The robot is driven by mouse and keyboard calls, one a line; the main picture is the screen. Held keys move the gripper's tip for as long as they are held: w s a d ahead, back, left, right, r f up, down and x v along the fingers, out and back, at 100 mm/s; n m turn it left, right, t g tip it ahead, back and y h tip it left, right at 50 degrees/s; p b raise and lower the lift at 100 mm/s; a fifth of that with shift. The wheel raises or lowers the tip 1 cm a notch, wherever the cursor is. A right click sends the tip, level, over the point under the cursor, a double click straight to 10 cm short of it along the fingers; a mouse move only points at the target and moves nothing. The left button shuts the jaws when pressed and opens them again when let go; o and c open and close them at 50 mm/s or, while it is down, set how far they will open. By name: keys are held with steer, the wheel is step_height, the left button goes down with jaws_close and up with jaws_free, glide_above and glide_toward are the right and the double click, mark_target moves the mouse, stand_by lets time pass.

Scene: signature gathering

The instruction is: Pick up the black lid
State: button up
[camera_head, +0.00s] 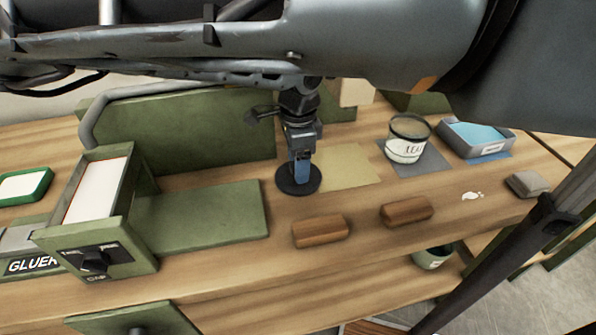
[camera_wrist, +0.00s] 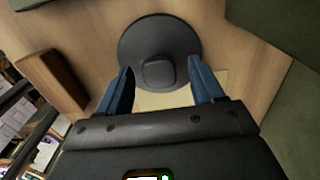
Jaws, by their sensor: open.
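The black lid (camera_head: 286,184) is a flat round disc lying on the wooden table, left of the tan sheet in the head view. In the wrist view the lid (camera_wrist: 155,36) shows at the top centre with a raised knob (camera_wrist: 158,74) on it. My gripper (camera_head: 302,174) points down directly over the lid. In the wrist view my gripper (camera_wrist: 161,68) is open, with its blue fingers on either side of the knob. I cannot tell whether the fingers touch the knob or the lid. The fingers hide part of the lid in the head view.
Two brown wooden blocks (camera_head: 320,231) (camera_head: 407,211) lie in front. An open labelled jar (camera_head: 404,149) stands on a grey mat to the right, near a blue-filled tray (camera_head: 478,139). A green box machine (camera_head: 108,213) stands left. A green upright panel (camera_head: 180,131) is behind.

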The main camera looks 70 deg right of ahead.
steer(key=shift+c, duration=0.2)
steer(key=c, duration=1.1)
steer(key=shift+o, duration=0.2)
steer(key=shift+r, duration=0.15)
